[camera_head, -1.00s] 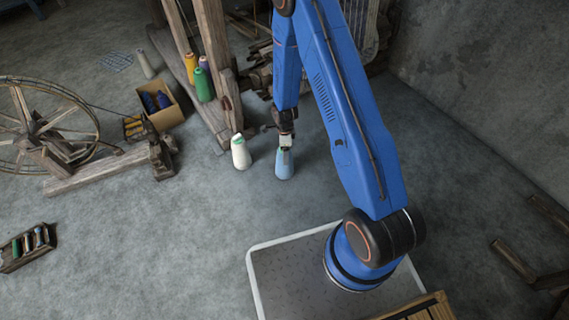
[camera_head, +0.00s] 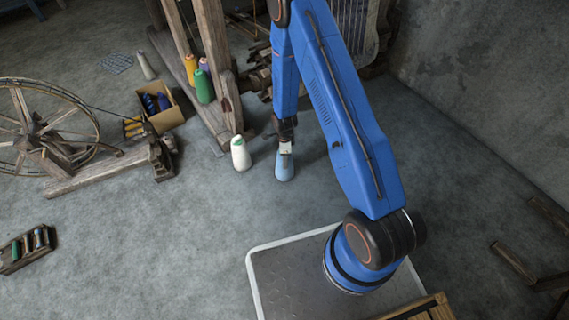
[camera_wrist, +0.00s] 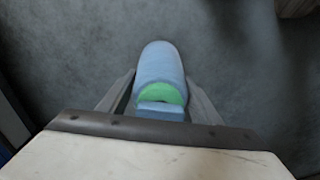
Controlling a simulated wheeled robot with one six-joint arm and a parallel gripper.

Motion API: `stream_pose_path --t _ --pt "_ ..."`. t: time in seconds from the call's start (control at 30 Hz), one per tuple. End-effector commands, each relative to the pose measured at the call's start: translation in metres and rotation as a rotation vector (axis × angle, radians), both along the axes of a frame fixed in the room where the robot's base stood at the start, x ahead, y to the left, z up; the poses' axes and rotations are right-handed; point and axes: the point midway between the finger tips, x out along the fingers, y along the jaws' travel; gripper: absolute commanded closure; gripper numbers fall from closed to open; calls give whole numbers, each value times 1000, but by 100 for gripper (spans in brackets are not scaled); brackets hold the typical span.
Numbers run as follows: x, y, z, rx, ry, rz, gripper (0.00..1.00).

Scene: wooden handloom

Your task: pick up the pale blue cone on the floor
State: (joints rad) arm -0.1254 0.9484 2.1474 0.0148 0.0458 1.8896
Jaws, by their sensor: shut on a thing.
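The pale blue cone (camera_head: 284,172) stands on the floor below my arm in the head view. My gripper (camera_head: 285,150) points down at its top and is shut on it. In the wrist view the cone (camera_wrist: 160,68) lies between the two grey fingers of my gripper (camera_wrist: 160,100), with a green band near its top. The cone's upper end is partly hidden by my gripper in the head view. I cannot tell whether its base touches the floor.
A white cone (camera_head: 240,153) stands close by on the left. The wooden loom frame (camera_head: 215,60) with green and orange cones is behind. A cardboard box (camera_head: 165,108) and a spinning wheel (camera_head: 45,125) are at left.

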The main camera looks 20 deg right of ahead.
Motion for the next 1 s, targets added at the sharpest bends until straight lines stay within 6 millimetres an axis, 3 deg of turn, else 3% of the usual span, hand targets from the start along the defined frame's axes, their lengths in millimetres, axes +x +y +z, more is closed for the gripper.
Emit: stream_pose_path --t 0.23,0.7,1.0 --pt "1 0 9 1 -2 0 93" --pt "1 0 79 -1 -3 1 93" --pt "1 0 99 0 -1 0 93"
